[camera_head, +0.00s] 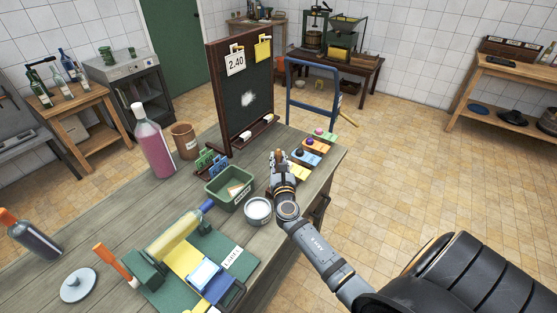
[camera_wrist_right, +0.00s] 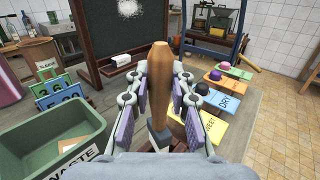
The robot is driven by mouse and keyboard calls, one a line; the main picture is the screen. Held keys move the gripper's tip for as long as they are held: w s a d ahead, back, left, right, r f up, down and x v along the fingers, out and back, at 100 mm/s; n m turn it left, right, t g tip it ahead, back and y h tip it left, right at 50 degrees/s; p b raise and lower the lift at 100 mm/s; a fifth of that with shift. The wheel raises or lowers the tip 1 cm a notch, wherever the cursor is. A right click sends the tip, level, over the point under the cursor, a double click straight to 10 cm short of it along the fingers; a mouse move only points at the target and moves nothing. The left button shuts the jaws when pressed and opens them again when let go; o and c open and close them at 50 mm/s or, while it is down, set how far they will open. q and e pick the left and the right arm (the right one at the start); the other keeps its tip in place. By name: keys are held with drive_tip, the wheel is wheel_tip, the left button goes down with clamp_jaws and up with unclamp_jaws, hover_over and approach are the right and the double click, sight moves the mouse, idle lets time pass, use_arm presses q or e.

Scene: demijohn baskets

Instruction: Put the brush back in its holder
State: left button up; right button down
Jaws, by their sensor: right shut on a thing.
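My right gripper (camera_head: 279,164) is shut on the brush, above the right part of the workbench between the green bin and the coloured cards. In the right wrist view the brush (camera_wrist_right: 159,85) stands upright between the pads, its brown wooden handle pointing up; a dark part shows below, and its lower end is hidden. A brown pot (camera_head: 184,139) stands farther back on the bench, beside the pink bottle; it also shows at the left of the right wrist view (camera_wrist_right: 37,57). I cannot tell whether this pot is the brush's holder. My left gripper is not in view.
Coloured cards with small knobs (camera_head: 312,146) line the bench's right side. A pink bottle (camera_head: 153,143) stands left of the pot.

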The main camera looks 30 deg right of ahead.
drive_tip(key=shift+f+b, duration=0.95)
drive_tip(key=shift+f, duration=0.05)
idle(0.4)
drive_tip(key=shift+r, duration=0.1)
